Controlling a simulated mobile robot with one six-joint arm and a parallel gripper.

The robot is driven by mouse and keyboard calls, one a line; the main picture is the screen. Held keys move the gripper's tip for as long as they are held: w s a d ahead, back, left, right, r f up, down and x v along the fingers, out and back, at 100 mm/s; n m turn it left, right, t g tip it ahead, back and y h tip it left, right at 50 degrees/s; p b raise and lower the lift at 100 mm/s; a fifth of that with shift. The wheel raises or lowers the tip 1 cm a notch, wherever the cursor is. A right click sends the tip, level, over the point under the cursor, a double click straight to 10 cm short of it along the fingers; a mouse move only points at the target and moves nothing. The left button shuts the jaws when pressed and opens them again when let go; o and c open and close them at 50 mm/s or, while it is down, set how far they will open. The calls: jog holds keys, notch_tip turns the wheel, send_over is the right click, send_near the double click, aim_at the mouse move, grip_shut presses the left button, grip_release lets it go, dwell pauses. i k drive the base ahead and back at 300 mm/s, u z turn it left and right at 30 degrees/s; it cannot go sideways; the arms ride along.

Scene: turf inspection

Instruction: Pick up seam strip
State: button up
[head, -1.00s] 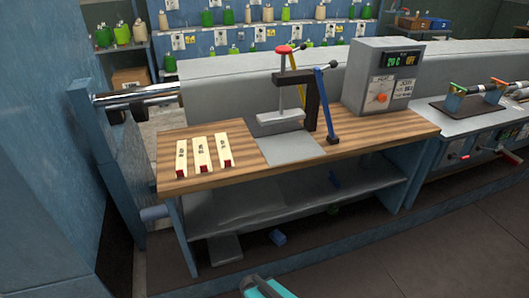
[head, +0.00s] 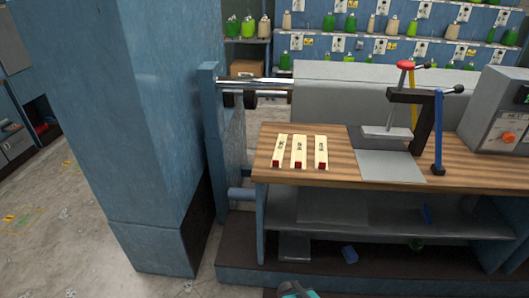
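Three cream strips with dark printed marks and red ends lie side by side on the left part of the wooden bench top (head: 340,171). They are the left strip (head: 279,148), the middle strip (head: 300,149) and the right strip (head: 321,150). The print is too small to read, so I cannot tell which is the seam strip. A teal and grey piece of my arm (head: 296,290) shows at the bottom edge, well short of the bench. My gripper's fingers cannot be made out.
A press with a red knob (head: 405,66) and a blue lever (head: 438,130) stand right of the strips, by a grey plate (head: 390,166). A control box (head: 500,112) is far right. A blue pillar (head: 150,150) stands left of the bench. Floor (head: 60,230) farther left is open.

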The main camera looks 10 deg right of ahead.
aim_at(277, 158)
jog(key=u, duration=0.9)
jog(key=k, duration=0.35)
jog(key=z, duration=0.85)
